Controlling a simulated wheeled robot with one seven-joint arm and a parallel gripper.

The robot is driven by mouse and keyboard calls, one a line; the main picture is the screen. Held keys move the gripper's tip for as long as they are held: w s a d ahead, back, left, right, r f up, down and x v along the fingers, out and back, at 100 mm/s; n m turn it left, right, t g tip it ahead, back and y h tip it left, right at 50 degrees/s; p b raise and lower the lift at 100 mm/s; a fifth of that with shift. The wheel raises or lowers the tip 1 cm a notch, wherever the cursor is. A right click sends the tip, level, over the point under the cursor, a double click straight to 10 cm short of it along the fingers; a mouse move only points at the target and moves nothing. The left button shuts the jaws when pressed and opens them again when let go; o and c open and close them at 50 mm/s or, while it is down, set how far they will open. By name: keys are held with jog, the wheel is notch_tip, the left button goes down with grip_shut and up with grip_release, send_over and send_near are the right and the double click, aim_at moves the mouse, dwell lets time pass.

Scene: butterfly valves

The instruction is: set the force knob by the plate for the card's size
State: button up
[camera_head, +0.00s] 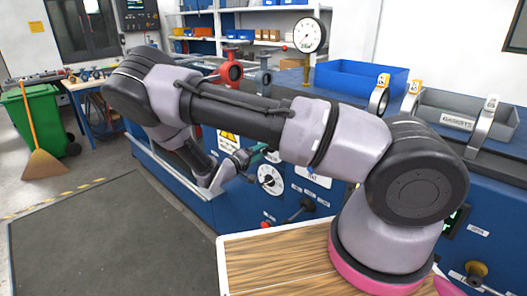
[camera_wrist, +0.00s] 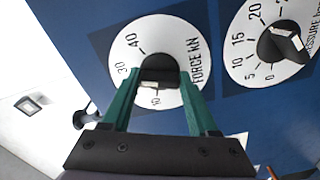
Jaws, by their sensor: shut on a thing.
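The force dial (camera_wrist: 178,34) is a white disc lettered "FORCE kN" on a blue panel in the wrist view. Its black force knob (camera_wrist: 158,68) sits at the centre, between the two green fingers of my gripper (camera_wrist: 160,76). The fingers are shut on the knob. The numbers 30 and 40 show, but I cannot tell the exact setting. In the head view my gripper (camera_head: 250,155) is at the front of the blue machine, partly hidden by my arm. A white panel (camera_head: 314,176) there has lettering too small to read.
A pressure dial (camera_wrist: 252,22) with a black knob (camera_wrist: 284,42) is close beside the force dial. A white dial (camera_head: 270,180) also shows near my gripper. A blue bin (camera_head: 358,80) and grey bin (camera_head: 445,116) stand on the machine. The grey floor mat (camera_head: 100,245) is clear.

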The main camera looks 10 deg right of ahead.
jog(key=shift+f, duration=0.1)
dwell(0.4)
jog(key=o, duration=1.4)
jog(key=v, duration=1.1)
jog(key=shift+d, duration=0.1)
jog(key=s+d+r+m+g+y, duration=0.35)
jog(key=d+r+g+y, duration=0.2)
jog(key=r, duration=0.35)
jog(key=s+d+r+m+g+y, duration=0.35)
jog(key=d+r+g, duration=0.2)
jog(key=r, duration=0.35)
jog(key=s+d+r+t+y, duration=0.1)
jog(key=s+r+t+y, duration=0.1)
jog(key=s+r, duration=0.2)
jog(key=s+d+r+t+y, duration=0.1)
jog(key=s+r+t+y, duration=0.2)
jog(key=r, duration=0.6)
jog(key=s+d+r+t+y, duration=0.1)
jog(key=s+r+t+y, duration=0.2)
jog(key=s+r, duration=0.4)
jog(key=shift+d, duration=0.4)
